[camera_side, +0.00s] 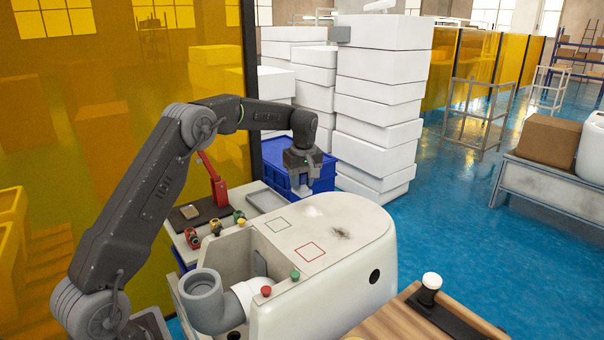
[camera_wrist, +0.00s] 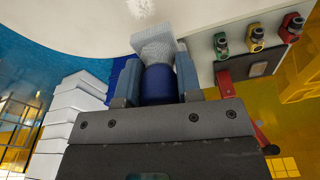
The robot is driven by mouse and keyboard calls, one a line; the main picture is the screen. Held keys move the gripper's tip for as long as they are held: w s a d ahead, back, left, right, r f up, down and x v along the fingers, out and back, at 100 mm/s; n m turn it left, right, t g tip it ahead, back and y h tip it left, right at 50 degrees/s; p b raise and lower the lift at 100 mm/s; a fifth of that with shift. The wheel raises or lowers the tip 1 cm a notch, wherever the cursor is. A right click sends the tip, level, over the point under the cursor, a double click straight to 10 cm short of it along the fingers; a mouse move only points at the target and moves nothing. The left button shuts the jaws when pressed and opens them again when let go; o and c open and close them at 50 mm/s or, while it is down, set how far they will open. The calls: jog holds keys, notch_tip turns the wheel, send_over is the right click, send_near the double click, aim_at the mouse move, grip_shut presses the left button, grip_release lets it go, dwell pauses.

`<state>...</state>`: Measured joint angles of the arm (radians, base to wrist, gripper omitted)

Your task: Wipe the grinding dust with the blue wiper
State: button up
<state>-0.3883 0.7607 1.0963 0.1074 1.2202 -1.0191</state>
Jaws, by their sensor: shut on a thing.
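My gripper (camera_wrist: 156,84) is shut on the blue wiper (camera_wrist: 158,83), its blue handle between the fingers and a pale meshed pad (camera_wrist: 157,41) beyond them. In the side view my gripper (camera_side: 303,174) hangs pointing down behind the far edge of the white toilet body (camera_side: 350,275), in front of a blue crate; the wiper is hard to make out there. Grinding dust (camera_side: 341,234) shows as a dark grey smudge on the toilet's flat top, with a fainter smudge (camera_side: 312,211) farther back. The dust lies to the right of my gripper and nearer the camera.
A green outlined square (camera_side: 278,225) and a red one (camera_side: 310,252) mark the top. A grey pipe elbow (camera_side: 205,300) stands at the near left. A side table holds several small coloured tools (camera_side: 192,238) and a red upright tool (camera_side: 213,180). White boxes (camera_side: 375,115) are stacked behind.

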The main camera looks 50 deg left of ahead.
aim_at(304, 190)
jog(key=shift+f, duration=1.6)
jog(key=shift+d+f, duration=0.6)
jog(key=shift+f, duration=0.05)
jog(key=shift+c, duration=0.3)
jog(key=shift+d, duration=3.75)
jog(key=shift+a, duration=4.45)
jog(key=shift+d+r, duration=0.15)
jog(key=shift+r, duration=4.05)
jog(key=shift+d, duration=0.1)
